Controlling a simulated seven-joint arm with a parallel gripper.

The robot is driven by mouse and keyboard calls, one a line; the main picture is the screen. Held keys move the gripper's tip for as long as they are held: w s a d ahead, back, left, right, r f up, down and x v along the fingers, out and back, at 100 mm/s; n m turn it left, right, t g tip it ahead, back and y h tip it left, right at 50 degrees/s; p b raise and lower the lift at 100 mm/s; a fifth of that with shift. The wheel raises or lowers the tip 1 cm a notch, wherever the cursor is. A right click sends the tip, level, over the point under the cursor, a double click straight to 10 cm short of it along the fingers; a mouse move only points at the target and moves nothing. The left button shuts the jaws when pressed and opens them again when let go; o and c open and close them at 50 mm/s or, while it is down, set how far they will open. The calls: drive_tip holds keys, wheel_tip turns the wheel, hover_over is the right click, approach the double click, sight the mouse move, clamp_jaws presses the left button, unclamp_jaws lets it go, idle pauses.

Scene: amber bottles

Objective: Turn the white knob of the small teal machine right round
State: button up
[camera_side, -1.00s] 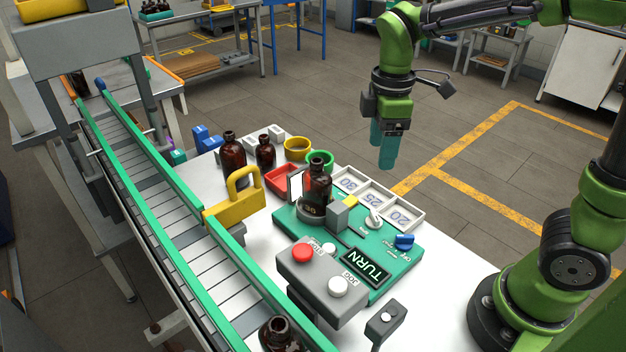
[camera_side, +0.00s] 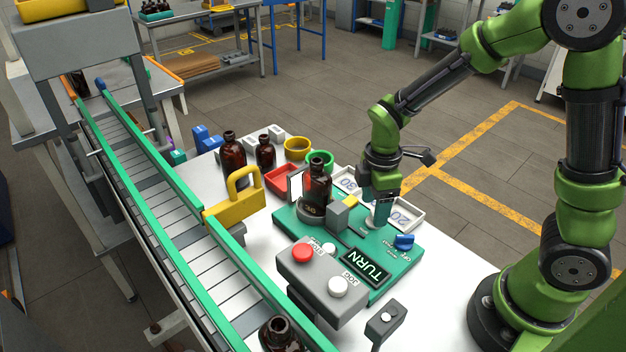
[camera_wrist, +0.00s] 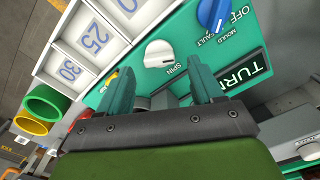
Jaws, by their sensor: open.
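The small teal machine (camera_side: 350,258) lies on the white table, with a lit panel reading TURN (camera_side: 366,266). Its white knob (camera_wrist: 159,54), marked SPIN, shows in the wrist view, just beyond and between my fingertips. In the side view my gripper (camera_side: 378,222) is low over the machine's back right part and mostly hides the knob. In the wrist view my gripper (camera_wrist: 160,78) has two teal fingers apart with nothing between them. I cannot tell how far above the knob the fingertips are. An amber bottle (camera_side: 317,182) stands upright on the machine's round holder.
A blue knob (camera_side: 403,241) sits right of the white knob. Numbered trays (camera_side: 408,222) lie behind the machine. A grey box with red (camera_side: 302,253) and white buttons stands in front. Two bottles, a yellow padlock shape (camera_side: 236,198) and the conveyor are left.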

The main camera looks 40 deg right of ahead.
drive_tip(key=shift+f, duration=1.05)
drive_tip(key=c, duration=1.1)
drive_tip(key=shift+o, duration=0.2)
